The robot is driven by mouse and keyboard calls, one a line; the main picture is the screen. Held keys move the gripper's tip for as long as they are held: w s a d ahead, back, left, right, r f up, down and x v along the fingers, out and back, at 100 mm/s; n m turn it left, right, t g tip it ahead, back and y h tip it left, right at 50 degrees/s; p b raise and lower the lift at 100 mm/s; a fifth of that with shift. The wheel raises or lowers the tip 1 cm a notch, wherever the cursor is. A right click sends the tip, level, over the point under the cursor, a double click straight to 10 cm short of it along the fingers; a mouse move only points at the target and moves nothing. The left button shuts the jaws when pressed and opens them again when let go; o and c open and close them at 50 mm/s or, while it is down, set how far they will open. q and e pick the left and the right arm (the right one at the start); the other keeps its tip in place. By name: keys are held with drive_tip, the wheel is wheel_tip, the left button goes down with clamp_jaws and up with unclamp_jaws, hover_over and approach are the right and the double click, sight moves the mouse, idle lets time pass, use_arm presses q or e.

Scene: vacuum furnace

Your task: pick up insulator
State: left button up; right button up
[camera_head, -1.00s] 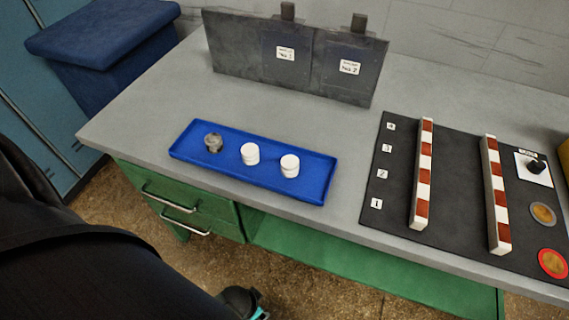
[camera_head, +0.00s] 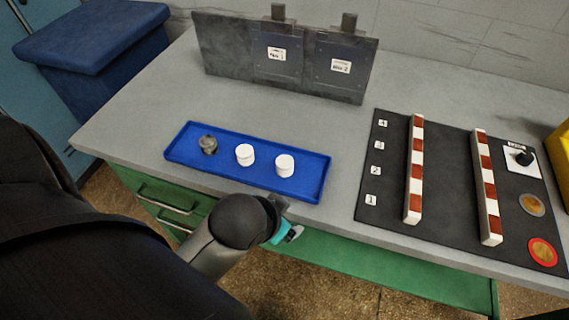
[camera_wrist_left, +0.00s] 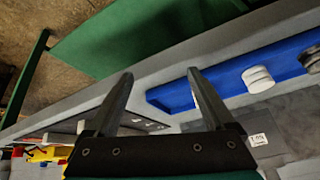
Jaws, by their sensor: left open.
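Two white ribbed round pieces that look like insulators, a middle one (camera_head: 245,155) and a right one (camera_head: 285,165), stand on the blue tray (camera_head: 228,180). A dark grey knob-like piece (camera_head: 209,145) stands at the tray's left end. My right gripper is not in view.
A grey upright panel (camera_head: 225,55) with two labelled plates stands behind the tray. A black mat (camera_head: 445,190) with two red-and-white striped bars (camera_head: 415,170) (camera_head: 488,190) lies at the right. Grey bench top (camera_head: 340,130) is free between tray and mat. Green drawers (camera_head: 160,195) are below.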

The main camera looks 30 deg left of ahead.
use_arm(q)
drive_tip(key=w+d+r+m+t+h, duration=0.2)
drive_tip(key=w+d+r+m+t, duration=0.15)
drive_tip(key=w+r+t, duration=1.2)
drive_tip(key=w+d+r+m+g+h, duration=0.1)
drive_tip(key=d+r+m+h, duration=0.35)
drive_tip(key=r, duration=0.25)
drive_tip(key=d+r+m+g+h, duration=0.1)
drive_tip(key=d+r+m+h, duration=0.3)
drive_tip(key=r+h, duration=0.3)
drive_tip(key=s+d+r+m+g+h, duration=0.1)
drive_tip(key=s+d+m+g+h, duration=0.5)
drive_tip(key=m+g, duration=0.65)
drive_tip(key=m+g+y+b, duration=0.1)
drive_tip(key=m+g+y, duration=0.4)
drive_tip(key=y, duration=1.4)
hover_over(285, 161)
wheel_tip(285, 161, down, 25)
drive_tip(key=shift+d+f+n+g, duration=0.15)
drive_tip(key=shift+n+g, duration=0.85)
drive_tip(key=shift+n, duration=0.25)
drive_tip(key=shift+a+f+b, duration=0.2)
drive_tip(key=shift+f+b, duration=0.15)
drive_tip(key=shift+f, duration=2.55)
